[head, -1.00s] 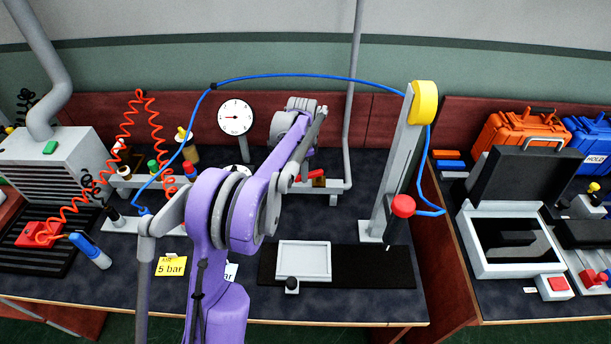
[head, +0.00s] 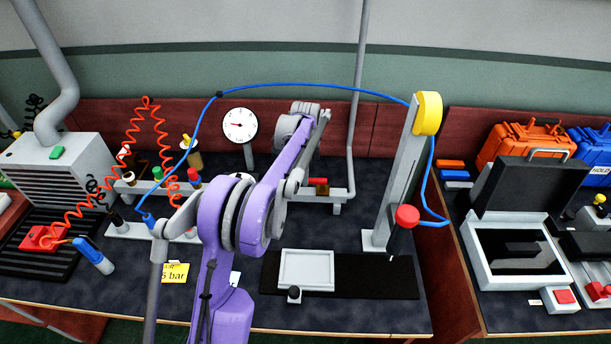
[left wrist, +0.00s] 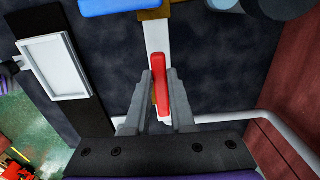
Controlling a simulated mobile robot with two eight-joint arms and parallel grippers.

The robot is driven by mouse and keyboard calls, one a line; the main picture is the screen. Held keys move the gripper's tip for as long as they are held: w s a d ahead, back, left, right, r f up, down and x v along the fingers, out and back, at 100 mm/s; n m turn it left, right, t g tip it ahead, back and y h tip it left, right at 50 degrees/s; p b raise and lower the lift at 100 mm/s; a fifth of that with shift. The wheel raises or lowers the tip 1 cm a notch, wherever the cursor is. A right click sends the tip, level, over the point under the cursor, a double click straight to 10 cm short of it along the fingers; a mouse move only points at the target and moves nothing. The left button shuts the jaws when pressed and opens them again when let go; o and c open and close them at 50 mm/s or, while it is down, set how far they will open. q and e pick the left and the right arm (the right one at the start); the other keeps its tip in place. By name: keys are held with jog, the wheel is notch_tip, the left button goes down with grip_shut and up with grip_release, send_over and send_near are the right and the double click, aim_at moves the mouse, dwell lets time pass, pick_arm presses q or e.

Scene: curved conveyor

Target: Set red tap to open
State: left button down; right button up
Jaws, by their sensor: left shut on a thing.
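The red tap (head: 319,181) shows in the head view as a small red piece above a brown block, at the right end of a grey pipe, just right of my arm. In the left wrist view, its long red handle (left wrist: 161,85) lies lengthwise between the fingers of my left gripper (left wrist: 160,78). The gripper is shut on this handle, one finger on each side. In the head view my purple arm hides the fingers. How far the handle is turned is hard to tell. My right gripper is not in view.
A round white gauge (head: 239,125) stands behind the arm, needle pointing left. A white tray (head: 306,269) lies on a black mat. A grey post (head: 398,175) with a yellow top and a red knob (head: 407,216) stands right. A blue hose (head: 300,86) arches above.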

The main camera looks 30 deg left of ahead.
pick_arm(q)
jog(key=c, duration=0.8)
grip_release()
jog(key=shift+o, duration=0.2)
notch_tip(320, 180, up, 11)
jog(key=shift+p, duration=0.3)
jog(key=shift+f, duration=0.1)
